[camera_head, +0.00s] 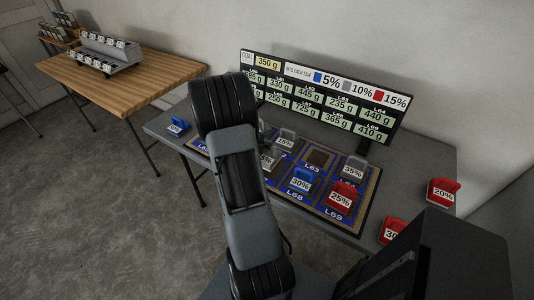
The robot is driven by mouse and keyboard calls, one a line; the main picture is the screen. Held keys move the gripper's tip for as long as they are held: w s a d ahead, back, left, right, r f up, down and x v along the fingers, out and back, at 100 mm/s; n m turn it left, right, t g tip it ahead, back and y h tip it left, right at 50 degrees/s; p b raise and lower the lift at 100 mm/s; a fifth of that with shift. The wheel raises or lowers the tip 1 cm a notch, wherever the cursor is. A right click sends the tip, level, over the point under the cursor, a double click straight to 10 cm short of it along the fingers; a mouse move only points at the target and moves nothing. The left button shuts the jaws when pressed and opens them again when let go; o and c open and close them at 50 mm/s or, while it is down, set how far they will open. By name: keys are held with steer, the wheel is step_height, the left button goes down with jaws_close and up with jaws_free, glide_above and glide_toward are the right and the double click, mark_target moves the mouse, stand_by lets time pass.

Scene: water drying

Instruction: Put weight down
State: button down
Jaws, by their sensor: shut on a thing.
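My own arm fills the middle of the view and hides my gripper and anything in it. A grey weight marked 15% (286,141) stands at the back of the blue mat (362,212). Another grey weight (266,158) is partly hidden behind my arm; I cannot tell whether it is held. A grey 35% weight (353,170), a blue 30% weight (301,182) and a red 25% weight (342,198) stand on the mat's right part. The brown pad above label L63 (318,158) looks bare.
The grey table (425,165) holds a board (320,92) at its back. A blue weight (178,127) is at its left end, a red 20% weight (443,191) and another red weight (391,230) at its right. A wooden table (150,75) with a rack (105,52) stands far left.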

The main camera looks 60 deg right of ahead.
mark_target(269, 160)
steer(key=shift+s+d+f, duration=0.15)
steer(key=shift+d+f, duration=0.05)
steer(key=shift+f, duration=0.1)
steer(key=shift+s+d+f, duration=0.1)
steer(key=shift+d+f, duration=0.1)
steer(key=shift+f, duration=1.5)
steer(key=c, duration=1.1)
jaws_free()
steer(key=shift+f, duration=0.1)
